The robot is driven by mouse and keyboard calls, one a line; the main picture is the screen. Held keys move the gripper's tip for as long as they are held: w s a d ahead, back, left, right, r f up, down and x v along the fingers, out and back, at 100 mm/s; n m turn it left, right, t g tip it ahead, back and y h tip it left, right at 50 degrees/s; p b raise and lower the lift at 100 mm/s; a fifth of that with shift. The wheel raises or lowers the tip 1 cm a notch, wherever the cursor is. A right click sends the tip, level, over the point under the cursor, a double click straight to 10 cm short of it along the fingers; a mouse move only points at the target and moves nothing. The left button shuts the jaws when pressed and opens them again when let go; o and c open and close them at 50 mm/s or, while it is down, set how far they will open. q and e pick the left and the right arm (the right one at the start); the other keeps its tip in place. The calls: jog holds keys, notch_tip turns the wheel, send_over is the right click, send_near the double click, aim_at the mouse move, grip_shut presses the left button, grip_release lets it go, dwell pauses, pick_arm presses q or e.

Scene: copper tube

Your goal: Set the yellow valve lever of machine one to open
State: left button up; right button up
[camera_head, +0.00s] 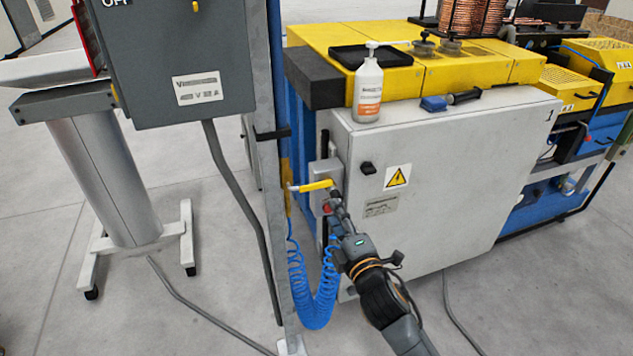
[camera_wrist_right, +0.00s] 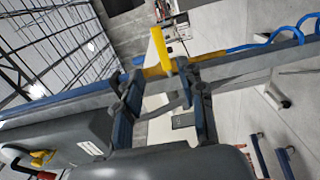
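The yellow valve lever (camera_head: 316,186) points roughly sideways, on the valve between the grey post and the white cabinet of the machine. My right gripper (camera_head: 335,196) is at the lever's right end in the head view. In the right wrist view the lever (camera_wrist_right: 159,43) shows just beyond and between the spread fingertips of the right gripper (camera_wrist_right: 162,84). The fingers stand apart with a gap between them. I cannot tell whether either finger touches the lever. My left gripper is not in view.
The grey post (camera_head: 271,130) stands close left of the valve, with a coiled blue hose (camera_head: 318,300) hanging below. The white cabinet (camera_head: 450,190) stands to the right. A white bottle (camera_head: 368,88) and a blue-and-black tool (camera_head: 450,100) are on top. The floor at left front is mostly free.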

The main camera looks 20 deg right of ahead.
aim_at(319, 187)
jog(key=w, duration=0.6)
jog(key=w+p, duration=0.1)
jog(key=w, duration=0.5)
jog(key=shift+a, duration=0.2)
jog(key=shift+s, duration=0.1)
grip_shut()
